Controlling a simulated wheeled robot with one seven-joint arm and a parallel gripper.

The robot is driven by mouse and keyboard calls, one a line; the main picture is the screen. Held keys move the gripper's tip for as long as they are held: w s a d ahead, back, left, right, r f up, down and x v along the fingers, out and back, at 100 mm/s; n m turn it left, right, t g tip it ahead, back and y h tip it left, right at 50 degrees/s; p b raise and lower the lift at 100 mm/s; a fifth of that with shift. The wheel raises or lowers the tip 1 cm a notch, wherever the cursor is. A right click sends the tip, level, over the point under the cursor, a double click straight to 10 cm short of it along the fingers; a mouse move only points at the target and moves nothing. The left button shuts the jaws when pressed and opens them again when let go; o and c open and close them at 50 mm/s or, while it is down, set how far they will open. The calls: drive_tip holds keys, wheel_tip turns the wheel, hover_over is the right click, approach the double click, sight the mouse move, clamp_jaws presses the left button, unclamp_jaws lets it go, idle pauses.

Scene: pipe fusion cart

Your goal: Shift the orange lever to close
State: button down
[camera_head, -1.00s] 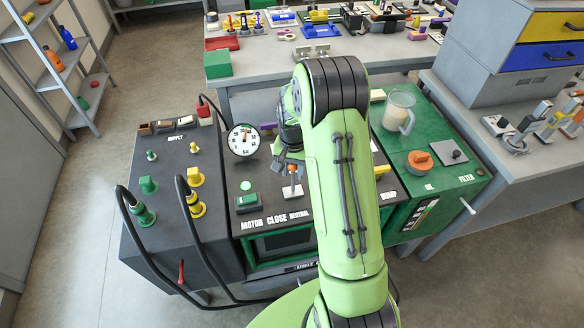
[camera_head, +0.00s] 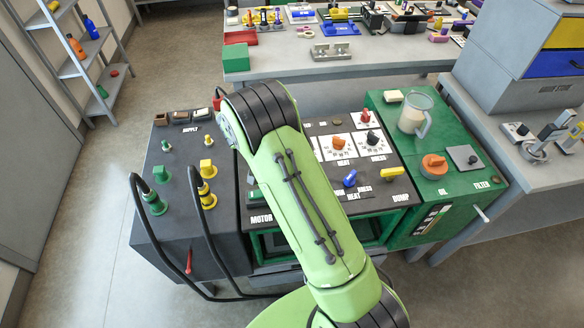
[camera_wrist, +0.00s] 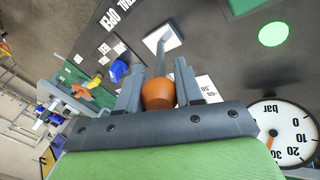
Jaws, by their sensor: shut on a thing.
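The orange lever (camera_wrist: 158,93) has a grey stem rising from a white plate (camera_wrist: 165,40) on the dark cart panel. Its orange knob sits between the two fingers of my gripper (camera_wrist: 158,82), which are shut on it. The stem looks tilted in the wrist view. In the head view my green arm covers the lever, the gripper and the "CLOSE" label, so the lever's position there is hidden.
A pressure gauge (camera_wrist: 284,128) and a round green light (camera_wrist: 273,34) are near my gripper. A blue lever (camera_head: 350,178), a yellow lever (camera_head: 363,199) and an orange knob (camera_head: 338,143) stand on the panel's right part. Black hoses (camera_head: 214,232) loop at the left.

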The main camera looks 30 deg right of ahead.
drive_tip(key=shift+a, duration=0.1)
drive_tip(key=c, duration=0.7)
unclamp_jaws()
drive_tip(key=shift+c, duration=0.2)
drive_tip(key=shift+w+a, duration=0.1)
drive_tip(key=p+v, duration=0.3)
drive_tip(key=v, duration=1.2)
drive_tip(key=shift+r, duration=0.35)
